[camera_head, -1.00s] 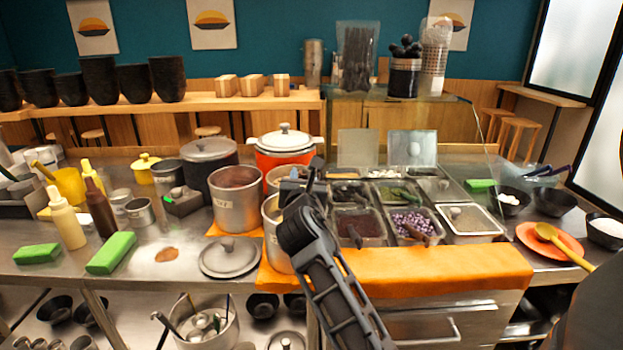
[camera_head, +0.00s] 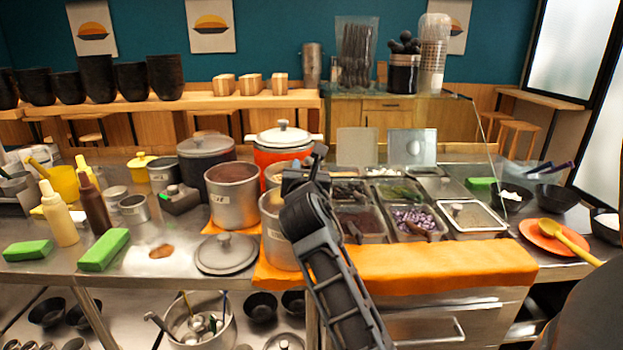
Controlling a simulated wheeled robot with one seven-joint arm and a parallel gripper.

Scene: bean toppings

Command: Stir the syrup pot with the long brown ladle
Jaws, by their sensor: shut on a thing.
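My gripper (camera_head: 308,178) is at the right side of a grey metal pot (camera_head: 272,236), at or just above rim height. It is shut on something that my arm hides. I cannot make out the long brown ladle, or whether anything reaches into this pot. A second, larger grey pot (camera_head: 233,200) with a label and a dark brown inside stands open to the left. Which of the two is the syrup pot, I cannot tell. My arm covers the right part of the nearer pot.
A grey lid (camera_head: 226,254) lies in front of the pots. An orange lidded pot (camera_head: 283,150) and a dark lidded pot (camera_head: 206,152) stand behind. Topping trays (camera_head: 472,218) lie to the right of my gripper. An orange cloth (camera_head: 440,266) covers the front edge.

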